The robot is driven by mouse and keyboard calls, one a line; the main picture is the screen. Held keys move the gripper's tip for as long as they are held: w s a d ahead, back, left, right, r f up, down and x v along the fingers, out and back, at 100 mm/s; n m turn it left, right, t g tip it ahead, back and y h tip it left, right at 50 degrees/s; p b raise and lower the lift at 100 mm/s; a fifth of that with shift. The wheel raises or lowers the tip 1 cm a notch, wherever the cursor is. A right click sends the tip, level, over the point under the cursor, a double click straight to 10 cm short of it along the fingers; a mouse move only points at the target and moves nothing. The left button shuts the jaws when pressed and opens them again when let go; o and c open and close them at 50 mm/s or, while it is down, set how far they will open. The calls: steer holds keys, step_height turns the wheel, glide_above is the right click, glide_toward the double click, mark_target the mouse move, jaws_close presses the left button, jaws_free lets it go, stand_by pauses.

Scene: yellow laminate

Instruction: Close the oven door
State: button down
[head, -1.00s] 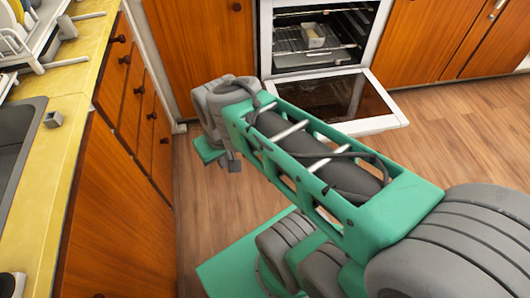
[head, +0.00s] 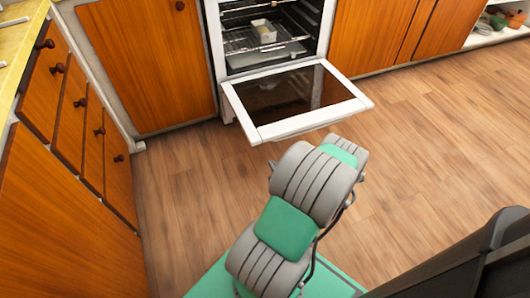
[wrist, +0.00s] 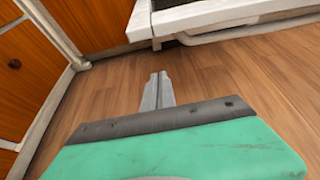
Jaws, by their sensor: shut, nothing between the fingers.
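The oven door (head: 292,101) is hinged down and lies open, about level, in front of the oven, with a white frame and a dark glass pane. The oven (head: 268,35) shows its open cavity with wire racks and a small light-coloured container (head: 263,30) on a rack. In the wrist view the white edge of the oven door (wrist: 225,14) crosses the top right. My gripper (wrist: 161,76) has its fingers together and empty, pointing over the floor, below and left of the door edge. In the head view my arm hides the gripper.
Wooden cabinets (head: 150,60) flank the oven, and a drawer unit (head: 85,120) with a yellow counter runs along the left. The wooden floor (head: 430,140) is clear to the right of the door. An open shelf with pots (head: 497,18) is at the far right.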

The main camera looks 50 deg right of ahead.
steer(key=b+x, duration=0.3)
steer(key=x, duration=0.7)
steer(key=shift+r, duration=2)
steer(key=shift+r, duration=0.15)
